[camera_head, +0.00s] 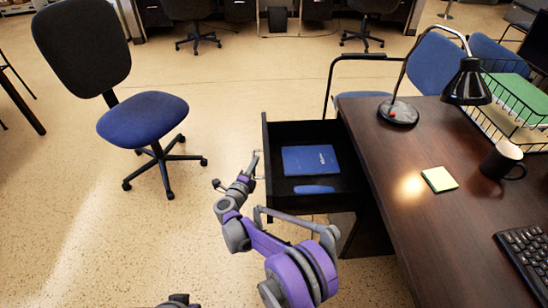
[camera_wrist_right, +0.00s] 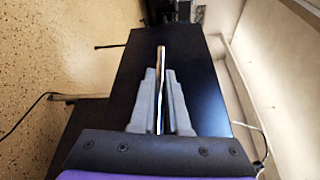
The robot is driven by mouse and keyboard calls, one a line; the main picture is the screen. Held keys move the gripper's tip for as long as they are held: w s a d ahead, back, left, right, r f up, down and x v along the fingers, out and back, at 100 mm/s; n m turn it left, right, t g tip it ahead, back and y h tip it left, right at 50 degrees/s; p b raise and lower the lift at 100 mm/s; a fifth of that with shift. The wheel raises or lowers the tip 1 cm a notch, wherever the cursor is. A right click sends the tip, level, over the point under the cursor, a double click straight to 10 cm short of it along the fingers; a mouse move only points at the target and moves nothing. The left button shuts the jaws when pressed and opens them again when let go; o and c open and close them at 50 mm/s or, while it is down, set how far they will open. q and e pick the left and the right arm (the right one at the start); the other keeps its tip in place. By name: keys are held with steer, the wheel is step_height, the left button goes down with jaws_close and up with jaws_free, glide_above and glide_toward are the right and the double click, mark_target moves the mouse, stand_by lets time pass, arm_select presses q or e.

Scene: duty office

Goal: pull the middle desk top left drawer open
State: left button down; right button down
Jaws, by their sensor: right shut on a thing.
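The dark desk (camera_head: 440,220) fills the right of the head view. Its black drawer (camera_head: 310,203) is pulled well out to the left, and its inside shows. A blue book (camera_head: 310,160) and a small blue item (camera_head: 314,189) lie in it. My right gripper (camera_head: 252,170) is at the drawer's left-hand front, shut on the drawer handle. In the right wrist view, the fingers (camera_wrist_right: 160,105) stand on both sides of the thin pale handle (camera_wrist_right: 161,75), in front of the dark drawer front (camera_wrist_right: 205,85). A small grey part of my left arm may show at the bottom edge; its jaws cannot be made out.
A blue office chair (camera_head: 143,118) stands to the left, apart from the drawer.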

arm_select(q)
steer(key=shift+w+f, duration=0.3)
steer(key=shift+w, duration=0.05)
arm_select(e)
steer(key=shift+a, duration=2.95)
steer(key=c, duration=0.9)
jaws_free()
steer(key=shift+s, duration=0.1)
arm_select(q)
steer(key=shift+w+p+v, duration=0.2)
steer(key=shift+p+v, duration=0.55)
steer(key=shift+v, duration=0.25)
arm_select(e)
steer(key=v, duration=1)
steer(key=shift+s+a, duration=0.1)
steer(key=shift+s, duration=0.2)
steer(key=shift+r, duration=0.15)
